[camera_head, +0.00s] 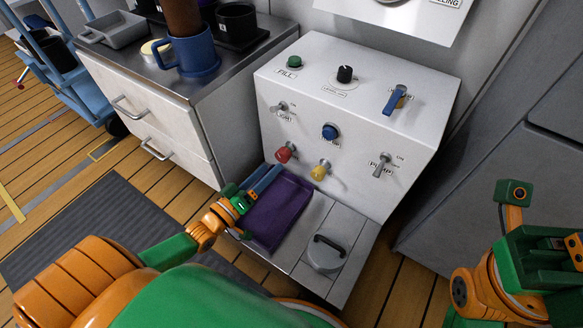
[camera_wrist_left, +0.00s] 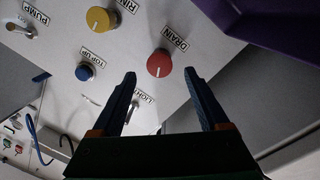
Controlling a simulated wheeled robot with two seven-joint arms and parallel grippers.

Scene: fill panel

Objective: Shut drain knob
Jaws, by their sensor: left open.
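The red drain knob (camera_head: 284,153) sits low on the left of the white panel's front face. In the left wrist view the knob (camera_wrist_left: 159,63) shows a round red face beside its DRAIN label (camera_wrist_left: 176,40). My left gripper (camera_head: 272,172) is open just below the knob in the head view. In the wrist view its two blue fingers (camera_wrist_left: 160,76) are spread, with the knob ahead between their tips; I cannot tell if they touch it. My right arm's green hand (camera_head: 545,262) is at the right edge; its fingers cannot be made out.
A yellow knob (camera_head: 319,171), blue button (camera_head: 329,131), pump switch (camera_head: 382,165) and light switch (camera_head: 279,107) share the panel face. A drawer cabinet (camera_head: 150,110) stands left.

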